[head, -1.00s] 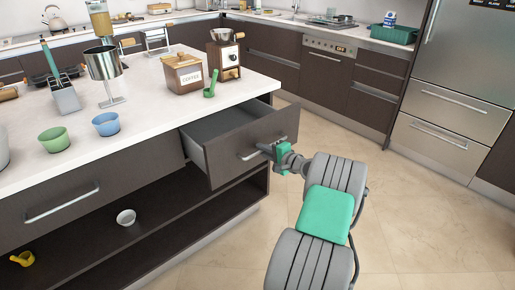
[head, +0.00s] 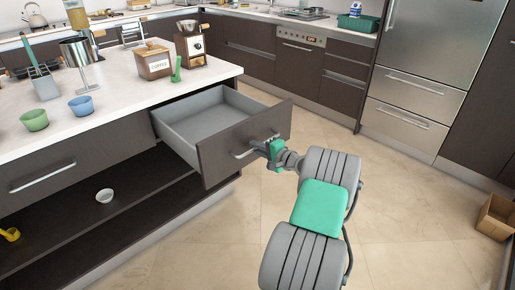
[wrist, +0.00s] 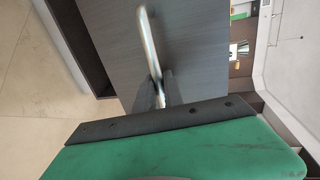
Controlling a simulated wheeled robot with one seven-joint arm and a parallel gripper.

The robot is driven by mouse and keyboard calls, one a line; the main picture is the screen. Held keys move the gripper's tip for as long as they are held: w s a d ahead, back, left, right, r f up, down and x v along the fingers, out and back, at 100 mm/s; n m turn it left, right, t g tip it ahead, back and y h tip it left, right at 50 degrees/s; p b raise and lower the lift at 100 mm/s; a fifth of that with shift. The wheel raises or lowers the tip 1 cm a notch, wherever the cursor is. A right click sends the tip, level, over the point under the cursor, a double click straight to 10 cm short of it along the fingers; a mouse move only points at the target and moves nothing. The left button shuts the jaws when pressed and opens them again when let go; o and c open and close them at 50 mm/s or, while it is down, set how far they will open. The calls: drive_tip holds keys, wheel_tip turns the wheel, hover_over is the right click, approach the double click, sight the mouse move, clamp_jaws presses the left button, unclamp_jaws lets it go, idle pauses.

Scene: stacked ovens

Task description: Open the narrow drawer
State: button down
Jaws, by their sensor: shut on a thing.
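The narrow drawer (head: 247,139) is in the island's right end, under the white countertop. It stands well out of the island, and its grey inside looks empty. Its front is dark wood with a metal bar handle (head: 243,153). My gripper (head: 264,147) is at the right part of this handle, shut on it. In the wrist view the handle (wrist: 150,45) runs down between my fingers (wrist: 158,93), against the dark drawer front (wrist: 205,50). The fingertips are partly hidden and blurred.
A coffee box (head: 154,62) and grinder (head: 191,45) stand on the countertop. A cardboard box (head: 496,217) lies at the far right. The tiled floor between is clear.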

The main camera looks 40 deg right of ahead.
drive_tip(key=c, duration=1.5)
unclamp_jaws()
drive_tip(key=shift+o, duration=0.2)
drive_tip(key=v, duration=0.7)
drive_tip(key=shift+s+p, duration=0.3)
drive_tip(key=shift+s, duration=0.1)
